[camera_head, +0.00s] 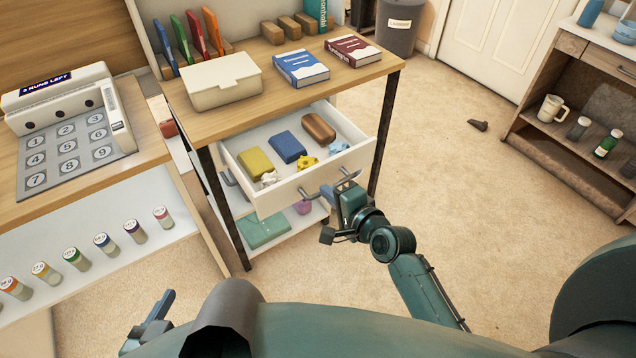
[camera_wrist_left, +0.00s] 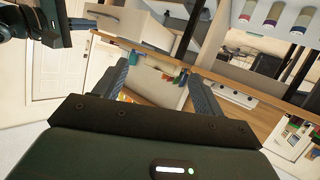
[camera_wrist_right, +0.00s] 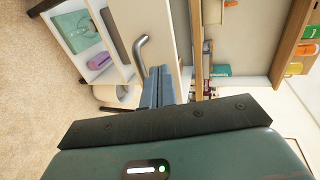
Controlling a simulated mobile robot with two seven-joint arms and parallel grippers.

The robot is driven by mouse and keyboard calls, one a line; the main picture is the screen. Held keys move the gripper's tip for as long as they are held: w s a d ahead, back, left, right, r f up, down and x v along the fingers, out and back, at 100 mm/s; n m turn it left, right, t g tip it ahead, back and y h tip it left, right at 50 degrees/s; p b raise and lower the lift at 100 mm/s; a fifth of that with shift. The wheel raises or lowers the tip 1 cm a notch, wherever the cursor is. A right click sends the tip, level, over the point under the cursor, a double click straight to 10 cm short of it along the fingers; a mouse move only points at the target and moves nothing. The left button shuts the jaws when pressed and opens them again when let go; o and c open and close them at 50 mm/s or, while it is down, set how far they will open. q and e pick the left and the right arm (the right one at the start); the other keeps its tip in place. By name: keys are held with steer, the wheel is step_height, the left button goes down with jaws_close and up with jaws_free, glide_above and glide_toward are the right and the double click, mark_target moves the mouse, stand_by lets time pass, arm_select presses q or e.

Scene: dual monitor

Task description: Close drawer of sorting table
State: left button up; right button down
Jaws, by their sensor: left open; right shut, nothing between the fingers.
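The sorting table (camera_head: 290,86) has a white drawer pulled out, its front panel (camera_head: 276,200) facing me. The drawer holds a yellow block (camera_head: 256,163), a blue block (camera_head: 287,147), a brown block (camera_head: 318,127) and small yellow and white pieces. My right gripper (camera_head: 338,186) is at the right part of the drawer front, beside the metal handle (camera_head: 314,194). In the right wrist view its fingers (camera_wrist_right: 160,84) are shut and empty, next to the handle (camera_wrist_right: 142,52); contact with the panel is unclear. My left gripper (camera_head: 158,308) is low at left, open and empty (camera_wrist_left: 158,70), away from the drawer.
A white box (camera_head: 220,80), a blue book (camera_head: 301,68) and a red book (camera_head: 352,50) lie on the tabletop. A lower shelf holds a green item (camera_head: 264,230). A desk with a number pad (camera_head: 70,155) stands at left. Carpet (camera_head: 450,150) is open at right.

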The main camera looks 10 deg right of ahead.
mark_target(310, 175)
steer(key=w, duration=0.1)
steer(key=w+a, duration=0.1)
steer(key=w, duration=0.2)
steer(key=shift+a+f, duration=0.1)
steer(key=shift+a, duration=0.15)
arm_select(q)
steer(key=shift+s+a+r, duration=0.15)
steer(key=shift+s+r, duration=0.05)
steer(key=shift+s, duration=0.05)
arm_select(e)
steer(key=shift+w, duration=0.15)
